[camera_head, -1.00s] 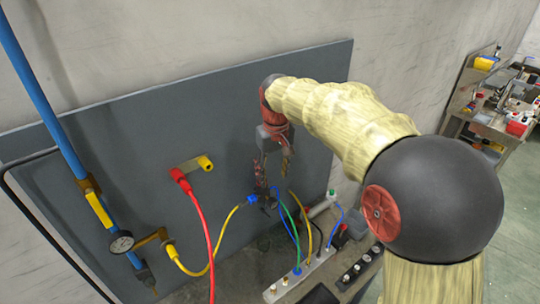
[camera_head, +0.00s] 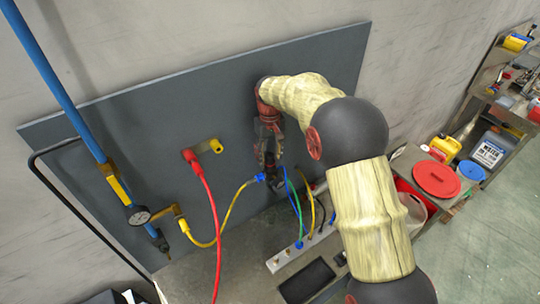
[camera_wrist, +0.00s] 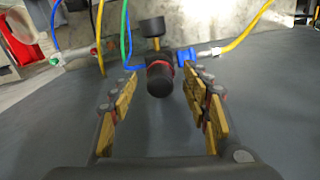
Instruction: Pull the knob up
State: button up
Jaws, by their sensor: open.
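My gripper (camera_wrist: 161,76) is open, with one yellow-padded finger on each side of the knob's line. Gaps show between the knob and both fingertips; I cannot tell how far the tips are from it in depth. In the head view, my gripper (camera_head: 271,168) points down close to the grey panel (camera_head: 120,130), and the knob cannot be made out behind it.
A blue fitting (camera_wrist: 187,56) with a yellow hose (camera_wrist: 247,28) adjoins the regulator. Blue and green hoses (camera_wrist: 125,38) rise close to the left finger. In the head view, a red hose (camera_head: 213,230) and a blue pipe (camera_head: 50,75) stand at left.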

jog(key=shift+f, duration=0.5)
jog(key=c, duration=1.1)
grip_shut()
